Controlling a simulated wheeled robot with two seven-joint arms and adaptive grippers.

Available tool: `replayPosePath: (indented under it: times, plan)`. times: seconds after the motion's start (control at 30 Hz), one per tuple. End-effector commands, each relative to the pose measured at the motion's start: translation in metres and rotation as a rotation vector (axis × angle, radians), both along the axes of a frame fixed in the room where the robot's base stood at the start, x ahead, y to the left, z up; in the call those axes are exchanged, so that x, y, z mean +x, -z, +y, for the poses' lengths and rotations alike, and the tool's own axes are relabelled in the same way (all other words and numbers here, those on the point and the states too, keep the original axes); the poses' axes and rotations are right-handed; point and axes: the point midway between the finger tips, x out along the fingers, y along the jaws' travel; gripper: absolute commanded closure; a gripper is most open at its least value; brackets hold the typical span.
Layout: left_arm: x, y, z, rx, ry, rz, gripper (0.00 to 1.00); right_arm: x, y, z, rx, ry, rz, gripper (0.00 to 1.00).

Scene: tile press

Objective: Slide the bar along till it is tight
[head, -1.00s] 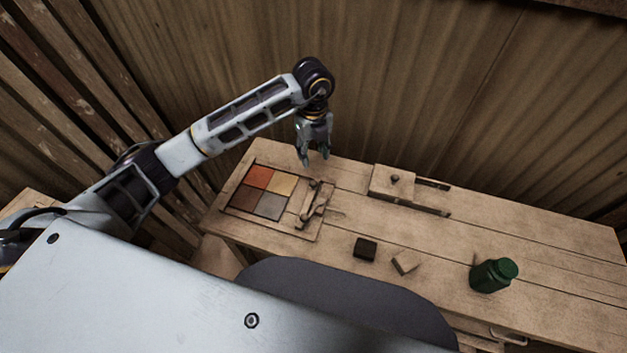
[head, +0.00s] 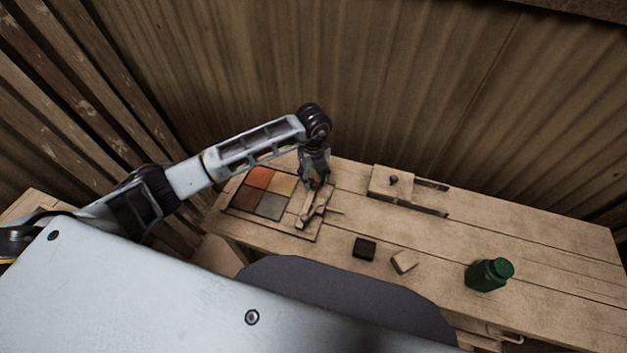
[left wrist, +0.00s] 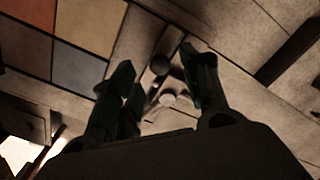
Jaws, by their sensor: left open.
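The wooden press tray (head: 290,233) lies at the left of the bench and holds a block of coloured tiles (head: 263,193), orange, tan, brown and grey. The wooden bar (head: 305,207) stands in the tray to the right of the tiles. It also shows in the left wrist view (left wrist: 138,42), with round knobs or pegs by it. My left gripper (head: 316,183) is open, pointing down just over the far end of the bar, which it partly hides. In the left wrist view its fingers (left wrist: 165,85) are on either side of the knobs; I cannot tell whether they touch. My right gripper is not visible.
A wooden block with a knob and two rails (head: 393,184) stands at the back of the bench. A dark block (head: 364,248), a pale block (head: 404,261) and a green bottle (head: 489,274) stand along the front. The bench between them is clear.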

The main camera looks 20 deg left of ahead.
Motion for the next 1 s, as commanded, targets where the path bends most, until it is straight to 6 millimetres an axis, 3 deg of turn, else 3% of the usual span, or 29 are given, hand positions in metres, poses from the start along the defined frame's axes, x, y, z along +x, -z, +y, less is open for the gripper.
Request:
replayPosePath:
  times: [0.3,0.67,1.0]
  plan:
    - [0.0,0.027,0.0,0.0,-0.001,0.0,0.54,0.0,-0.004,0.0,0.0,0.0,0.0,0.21]
    - [0.0,0.031,0.0,0.001,-0.001,-0.001,0.54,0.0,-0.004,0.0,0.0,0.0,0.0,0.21]
    - [0.0,0.031,0.0,0.001,-0.001,-0.001,0.95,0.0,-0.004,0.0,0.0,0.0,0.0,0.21]
